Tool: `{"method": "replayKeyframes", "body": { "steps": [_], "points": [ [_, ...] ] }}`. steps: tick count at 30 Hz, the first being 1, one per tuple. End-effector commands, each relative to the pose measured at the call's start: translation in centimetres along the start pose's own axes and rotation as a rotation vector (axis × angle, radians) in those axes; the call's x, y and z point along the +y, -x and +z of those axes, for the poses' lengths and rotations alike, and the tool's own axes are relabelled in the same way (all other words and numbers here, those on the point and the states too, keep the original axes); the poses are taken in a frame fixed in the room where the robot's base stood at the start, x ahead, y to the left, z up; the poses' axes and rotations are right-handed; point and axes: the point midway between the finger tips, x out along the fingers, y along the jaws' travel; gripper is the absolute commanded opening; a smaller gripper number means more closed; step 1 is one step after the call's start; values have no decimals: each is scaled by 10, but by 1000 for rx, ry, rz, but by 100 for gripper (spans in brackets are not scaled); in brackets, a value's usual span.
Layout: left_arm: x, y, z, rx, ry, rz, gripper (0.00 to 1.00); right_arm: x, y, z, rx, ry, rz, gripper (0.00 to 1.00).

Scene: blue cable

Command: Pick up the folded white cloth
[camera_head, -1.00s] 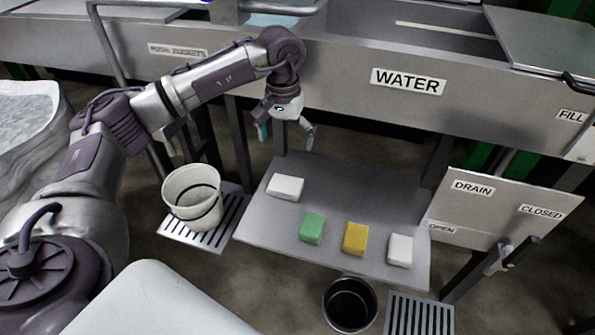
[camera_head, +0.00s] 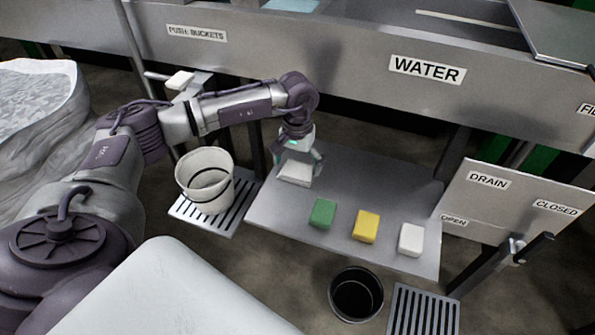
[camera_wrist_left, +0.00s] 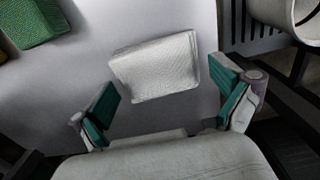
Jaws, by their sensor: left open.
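The folded white cloth (camera_head: 295,173) lies on the left end of the grey metal shelf. My left gripper (camera_head: 302,160) is right above it, pointing down, and partly covers it in the head view. In the left wrist view the cloth (camera_wrist_left: 156,67) shows as a textured white block just beyond and between the two green-padded fingers of the left gripper (camera_wrist_left: 165,98). The fingers are apart, with nothing between them that I can see held. The cloth appears to rest flat on the shelf. My right gripper is in neither view.
On the shelf (camera_head: 280,222) a green block (camera_head: 323,213), a yellow block (camera_head: 366,226) and a white block (camera_head: 411,240) stand right of the cloth. A white bucket (camera_head: 205,180) stands on a grate at left. A black bucket (camera_head: 355,295) is in front.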

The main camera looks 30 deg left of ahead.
Motion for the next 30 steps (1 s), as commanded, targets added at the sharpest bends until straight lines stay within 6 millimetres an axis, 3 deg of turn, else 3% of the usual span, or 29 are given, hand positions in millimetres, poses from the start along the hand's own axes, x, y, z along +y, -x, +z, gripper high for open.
{"method": "replayKeyframes", "body": {
  "steps": [3, 8, 15, 24, 30],
  "points": [
    [0, -10, 0, 0, 0, 0, 100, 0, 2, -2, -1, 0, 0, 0],
    [0, -9, 0, 1, 0, 0, 100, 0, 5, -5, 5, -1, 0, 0],
    [0, -9, 0, 1, 0, 0, 64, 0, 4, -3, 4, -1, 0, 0],
    [0, -6, 0, 2, 0, 1, 64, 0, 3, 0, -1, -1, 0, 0],
    [0, 12, -1, 4, -1, 1, 64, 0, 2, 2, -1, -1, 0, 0]
  ]
}}
